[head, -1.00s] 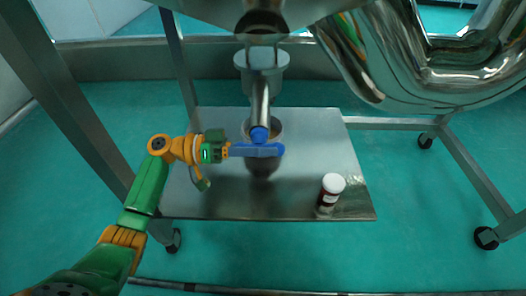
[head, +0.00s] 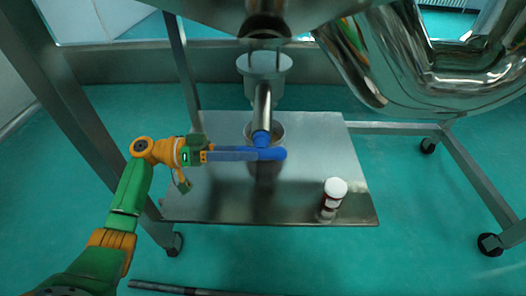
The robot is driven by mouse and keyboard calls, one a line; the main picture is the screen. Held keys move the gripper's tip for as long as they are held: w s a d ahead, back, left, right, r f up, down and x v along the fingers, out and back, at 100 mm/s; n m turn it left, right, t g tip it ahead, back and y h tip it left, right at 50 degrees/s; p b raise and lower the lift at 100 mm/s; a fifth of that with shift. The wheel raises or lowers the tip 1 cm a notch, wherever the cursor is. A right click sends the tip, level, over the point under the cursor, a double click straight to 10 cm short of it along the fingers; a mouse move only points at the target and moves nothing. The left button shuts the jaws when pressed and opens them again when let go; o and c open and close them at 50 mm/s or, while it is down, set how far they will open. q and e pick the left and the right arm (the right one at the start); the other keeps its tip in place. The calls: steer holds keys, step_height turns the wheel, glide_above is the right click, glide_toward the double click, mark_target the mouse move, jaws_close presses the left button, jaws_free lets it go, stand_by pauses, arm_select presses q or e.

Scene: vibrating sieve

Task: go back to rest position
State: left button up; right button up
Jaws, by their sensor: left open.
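My left gripper (head: 205,153) comes in from the left on a green and orange arm. It is open, at the left end of a blue valve handle (head: 235,154). I cannot tell whether the handle's end still lies between the fingers. The handle runs level from the gripper to the lower end of a metal outlet pipe (head: 262,108) under the sieve. My right gripper is not in view.
A metal shelf (head: 315,150) lies below the pipe, with a round container (head: 279,130) partly hidden behind the pipe. A white-capped bottle (head: 332,200) stands near its front right. Metal legs (head: 75,110) frame the left side, close to my arm.

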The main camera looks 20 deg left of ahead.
arm_select(q)
steer(key=v, duration=0.2)
steer(key=shift+s+a, duration=0.1)
steer(key=shift+a, duration=0.25)
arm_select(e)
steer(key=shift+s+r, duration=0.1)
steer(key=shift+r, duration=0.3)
